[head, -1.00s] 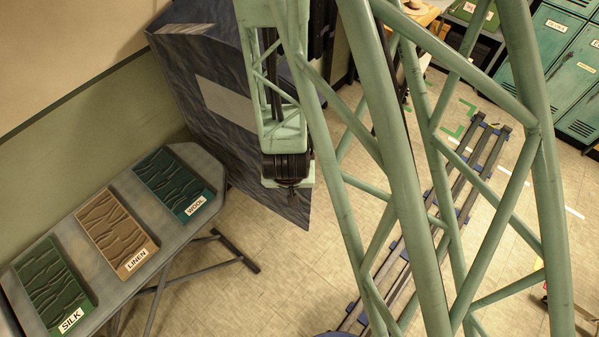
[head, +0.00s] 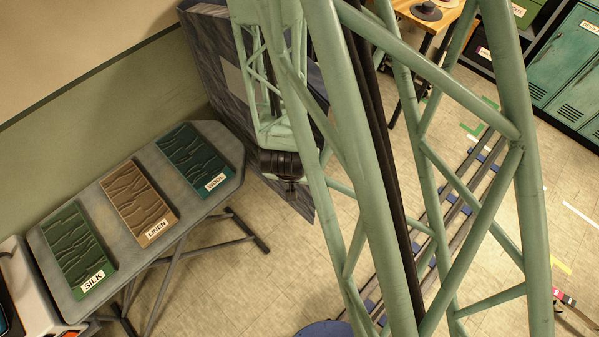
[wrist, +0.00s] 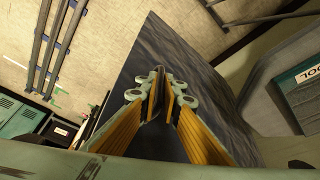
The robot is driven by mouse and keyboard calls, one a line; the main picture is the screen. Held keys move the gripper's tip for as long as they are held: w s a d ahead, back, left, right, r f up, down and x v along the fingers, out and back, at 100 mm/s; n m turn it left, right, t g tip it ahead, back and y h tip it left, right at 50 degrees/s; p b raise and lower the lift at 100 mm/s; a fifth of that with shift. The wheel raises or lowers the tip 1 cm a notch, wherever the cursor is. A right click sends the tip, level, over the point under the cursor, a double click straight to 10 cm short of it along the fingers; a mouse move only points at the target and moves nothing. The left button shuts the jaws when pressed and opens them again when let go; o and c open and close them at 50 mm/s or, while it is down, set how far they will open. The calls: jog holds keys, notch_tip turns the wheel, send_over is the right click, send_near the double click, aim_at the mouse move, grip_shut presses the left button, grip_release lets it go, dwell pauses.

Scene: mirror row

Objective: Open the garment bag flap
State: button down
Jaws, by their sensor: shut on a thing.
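The garment bag (head: 203,50), dark blue-grey and rippled with a pale panel on its face, stands against the wall at the upper middle of the head view. My arm hides much of it. Its lower corner (head: 300,203) shows below my wrist. In the wrist view a dark, wrinkled sheet of the bag (wrist: 205,85) fills the middle. My gripper (wrist: 162,88) is shut on the bag's material, its yellow fingers close together against it. The exact grip and the flap's outline are hard to make out.
A grey folding table (head: 115,215) with silk, linen and wool fabric boards stands left of the bag. Floor rails (head: 455,200) run at the right. Teal lockers (head: 570,60) and a wooden table (head: 440,20) are at the back right. The floor between table and rails looks clear.

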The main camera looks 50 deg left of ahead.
jog(key=c, duration=3.1)
grip_release()
jog(key=shift+a+r, duration=0.15)
jog(key=shift+a, duration=0.35)
jog(key=shift+d, duration=0.1)
jog(key=shift+d, duration=0.25)
jog(key=v, duration=0.7)
jog(key=shift+s+r, duration=0.1)
